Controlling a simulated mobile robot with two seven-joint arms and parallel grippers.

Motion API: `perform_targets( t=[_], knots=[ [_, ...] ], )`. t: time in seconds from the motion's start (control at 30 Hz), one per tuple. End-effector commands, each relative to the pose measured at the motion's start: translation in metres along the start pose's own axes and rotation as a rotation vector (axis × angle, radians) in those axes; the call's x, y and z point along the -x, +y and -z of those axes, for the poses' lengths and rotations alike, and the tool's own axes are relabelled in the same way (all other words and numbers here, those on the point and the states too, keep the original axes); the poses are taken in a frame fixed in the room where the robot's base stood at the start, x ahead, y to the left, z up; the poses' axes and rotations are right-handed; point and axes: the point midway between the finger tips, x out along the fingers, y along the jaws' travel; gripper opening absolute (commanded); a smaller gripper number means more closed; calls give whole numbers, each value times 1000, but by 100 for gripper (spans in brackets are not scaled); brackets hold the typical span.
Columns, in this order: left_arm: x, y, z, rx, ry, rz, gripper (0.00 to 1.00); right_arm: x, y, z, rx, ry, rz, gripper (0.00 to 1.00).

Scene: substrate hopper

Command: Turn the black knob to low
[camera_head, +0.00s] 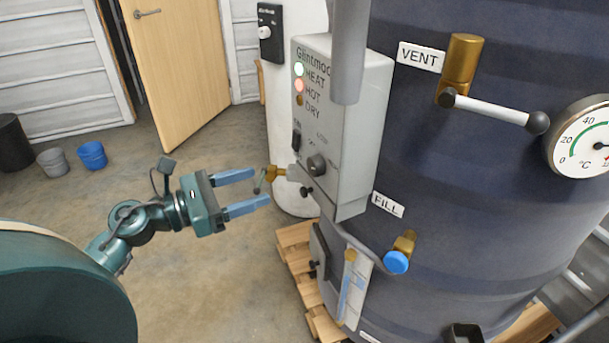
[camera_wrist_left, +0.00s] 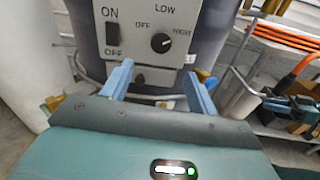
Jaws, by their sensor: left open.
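The black knob (camera_head: 316,164) is on the lower front of the grey control box (camera_head: 350,120). In the left wrist view the knob (camera_wrist_left: 161,43) has OFF at its left, LOW above and HIGH at its right. Its pale pointer mark seems to point toward HIGH. My left gripper (camera_head: 260,188) is open and empty, in front of the box and left of the knob. In the left wrist view its two blue fingers (camera_wrist_left: 158,72) are spread below the knob, apart from it.
A black ON/OFF switch (camera_wrist_left: 112,34) is beside the knob. A small brass valve (camera_head: 277,173) juts out near my left fingertips. The large dark tank (camera_head: 470,180) stands behind the box. A wooden pallet (camera_head: 298,234) is below.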

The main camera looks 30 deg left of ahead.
Motion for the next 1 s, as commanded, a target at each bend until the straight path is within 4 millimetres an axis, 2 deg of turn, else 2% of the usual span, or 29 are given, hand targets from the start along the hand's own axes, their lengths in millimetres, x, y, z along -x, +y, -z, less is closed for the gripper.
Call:
perform_targets(
  t=[0.3, 0.5, 0.7, 1.0],
  knots=[
    [-65, 0, -6, 4, -5, 0, 59, -4, -4, 2, -15, -42, 11, 36],
    [-98, 1, -4, 7, -5, -2, 59, -8, -7, 0, -22, -68, 18, 36],
    [-114, 0, -2, 8, -4, -2, 59, -8, -8, -2, -27, -82, 22, 36],
    [-116, 0, -1, 9, -2, -1, 59, -10, -8, -6, -28, -88, 22, 36]
  ],
)
